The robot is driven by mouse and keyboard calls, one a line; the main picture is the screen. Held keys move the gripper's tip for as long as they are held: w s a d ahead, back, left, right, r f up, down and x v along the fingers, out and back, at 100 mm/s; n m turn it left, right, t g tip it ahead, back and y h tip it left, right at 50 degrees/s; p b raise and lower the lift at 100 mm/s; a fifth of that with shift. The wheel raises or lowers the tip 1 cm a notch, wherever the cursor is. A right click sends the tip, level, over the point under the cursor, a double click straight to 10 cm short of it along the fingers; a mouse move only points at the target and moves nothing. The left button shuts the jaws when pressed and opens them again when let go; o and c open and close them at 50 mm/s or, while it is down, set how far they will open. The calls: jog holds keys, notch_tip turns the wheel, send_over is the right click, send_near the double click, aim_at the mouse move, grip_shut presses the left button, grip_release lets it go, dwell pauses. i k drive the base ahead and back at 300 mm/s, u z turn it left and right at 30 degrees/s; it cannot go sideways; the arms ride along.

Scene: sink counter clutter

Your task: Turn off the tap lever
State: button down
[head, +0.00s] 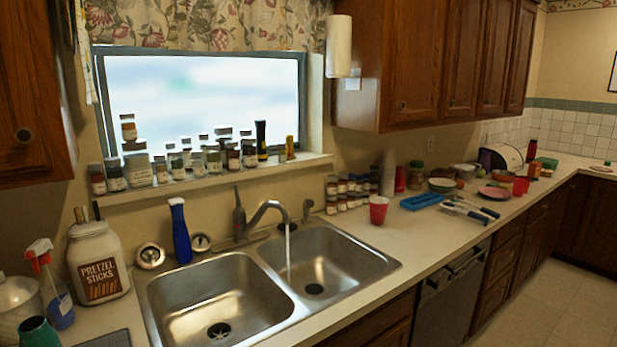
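The tap (268,209) stands behind the double sink, and its curved spout reaches over the right basin (325,268). A thin stream of water (289,255) falls from the spout into that basin. The tap lever (237,198) looks like the thin dark piece standing upright on the tap's body, left of the spout. My gripper is not in view, and nothing touches the tap.
A blue bottle (180,232) stands close left of the tap. A small fixture (308,209) is right of it. Jars line the window sill (215,178) behind. A red cup (378,210) stands right of the sink. The left basin (215,300) is empty.

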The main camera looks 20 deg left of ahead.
aim_at(237, 197)
jog(key=u, duration=0.05)
jog(key=i, duration=1.35)
jog(key=u, duration=1.75)
